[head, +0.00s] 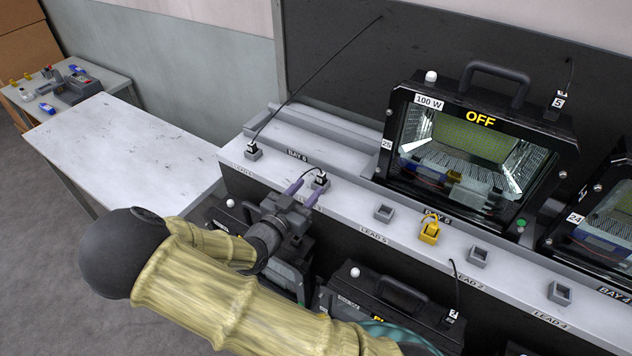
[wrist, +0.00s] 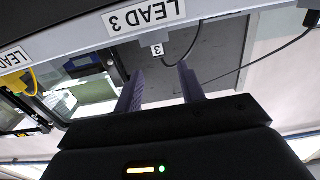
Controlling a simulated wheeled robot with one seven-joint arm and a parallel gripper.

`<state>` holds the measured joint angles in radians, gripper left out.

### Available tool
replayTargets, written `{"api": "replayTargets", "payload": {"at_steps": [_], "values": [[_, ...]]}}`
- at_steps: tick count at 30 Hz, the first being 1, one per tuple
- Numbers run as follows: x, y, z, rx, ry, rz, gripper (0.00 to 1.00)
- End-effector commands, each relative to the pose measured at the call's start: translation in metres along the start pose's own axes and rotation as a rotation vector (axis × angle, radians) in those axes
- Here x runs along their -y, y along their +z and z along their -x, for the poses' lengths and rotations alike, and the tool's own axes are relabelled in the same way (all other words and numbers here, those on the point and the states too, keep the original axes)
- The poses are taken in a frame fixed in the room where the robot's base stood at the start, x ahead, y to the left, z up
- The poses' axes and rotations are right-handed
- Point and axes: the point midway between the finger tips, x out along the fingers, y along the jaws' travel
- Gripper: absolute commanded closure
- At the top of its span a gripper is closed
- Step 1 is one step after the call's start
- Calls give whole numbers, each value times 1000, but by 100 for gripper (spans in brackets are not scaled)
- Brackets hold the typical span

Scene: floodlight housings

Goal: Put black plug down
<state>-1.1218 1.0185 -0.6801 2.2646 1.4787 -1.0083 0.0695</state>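A black plug (head: 320,180) with a white tag sits in a grey holder on the light ledge in the head view. In the wrist view its tag (wrist: 157,50) reads 3, beside the LEAD 3 label (wrist: 145,14), and a black cable runs from it. My gripper (head: 308,190) is just in front of this plug, its two purple fingers spread. In the wrist view my gripper (wrist: 160,70) is open, with nothing between the fingers; the plug appears just beyond the tips, apart from them. The lower part of the plug in its holder is hard to see.
Another black plug (head: 252,149) stands in a holder further left. A yellow plug (head: 430,231) is in a holder to the right, among empty holders (head: 384,212). A floodlight (head: 480,150) reading OFF stands behind. A white table (head: 125,150) at left is clear.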

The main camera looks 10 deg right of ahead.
Motion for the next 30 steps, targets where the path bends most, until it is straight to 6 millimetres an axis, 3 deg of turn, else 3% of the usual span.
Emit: {"api": "replayTargets", "payload": {"at_steps": [3, 9, 30], "values": [[0, 2, 24, 2, -3, -1, 61], [0, 0, 46, 1, -1, -1, 61], [0, 0, 48, 0, 0, 1, 61]]}}
